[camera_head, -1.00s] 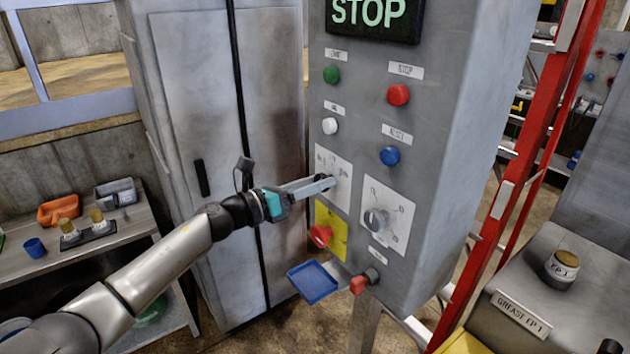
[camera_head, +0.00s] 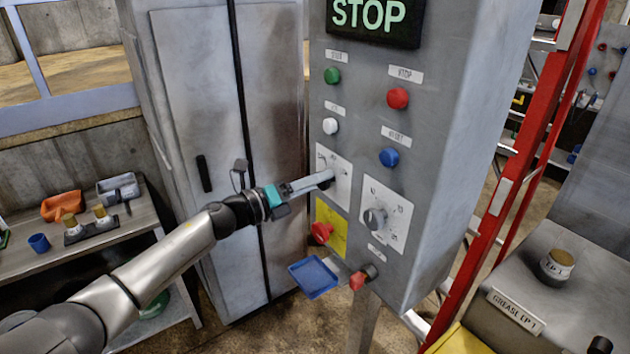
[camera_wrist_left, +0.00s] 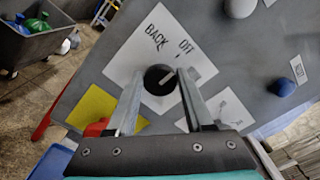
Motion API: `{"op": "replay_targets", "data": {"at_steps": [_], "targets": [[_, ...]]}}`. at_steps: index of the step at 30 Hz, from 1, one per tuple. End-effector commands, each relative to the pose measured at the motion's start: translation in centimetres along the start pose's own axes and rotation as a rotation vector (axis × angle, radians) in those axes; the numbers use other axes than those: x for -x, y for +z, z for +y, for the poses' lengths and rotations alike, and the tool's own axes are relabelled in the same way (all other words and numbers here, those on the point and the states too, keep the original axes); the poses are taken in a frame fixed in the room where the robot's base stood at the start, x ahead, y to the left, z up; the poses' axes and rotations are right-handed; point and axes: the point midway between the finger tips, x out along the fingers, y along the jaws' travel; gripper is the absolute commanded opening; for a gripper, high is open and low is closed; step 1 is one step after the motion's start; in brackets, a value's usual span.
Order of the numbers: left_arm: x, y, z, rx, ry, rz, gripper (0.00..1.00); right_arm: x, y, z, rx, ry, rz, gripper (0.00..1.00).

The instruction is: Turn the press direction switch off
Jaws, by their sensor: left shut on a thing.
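The press direction switch is a black round knob (camera_wrist_left: 159,78) with a white line, on a white plate (camera_wrist_left: 128,62) marked BACK and OFF in the left wrist view. The line slants up and to the right; the third marking is hidden. My left gripper (camera_wrist_left: 160,74) has one finger on each side of the knob and is shut on it. In the head view my left gripper (camera_head: 326,179) reaches the panel's upper white plate (camera_head: 341,190), partly covering the knob. My right gripper is not in view.
A second selector knob (camera_head: 375,218) sits right of the plate. A red knob on a yellow plate (camera_head: 332,240) is just below. Green (camera_head: 332,75), white, red and blue buttons are above. A blue tray (camera_head: 314,277) juts out below the panel.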

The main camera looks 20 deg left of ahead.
Motion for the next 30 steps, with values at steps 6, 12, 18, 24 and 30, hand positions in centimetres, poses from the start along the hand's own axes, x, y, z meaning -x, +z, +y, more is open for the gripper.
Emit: {"op": "replay_targets", "data": {"at_steps": [6,12,18,24,30], "targets": [[0.0,0.3,-0.1,0.001,-0.002,-0.005,0.00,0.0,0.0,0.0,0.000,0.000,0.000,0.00],[0.0,0.3,-0.1,0.000,-0.002,-0.005,0.61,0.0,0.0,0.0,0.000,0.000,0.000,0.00],[0.0,0.1,-0.1,0.000,-0.001,-0.003,0.81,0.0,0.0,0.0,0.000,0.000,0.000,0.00],[0.0,0.1,0.0,0.000,0.000,-0.001,0.81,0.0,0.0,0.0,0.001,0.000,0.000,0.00],[1.2,0.0,0.1,0.000,0.001,-0.001,0.81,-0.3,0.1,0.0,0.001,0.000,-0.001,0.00]]}}
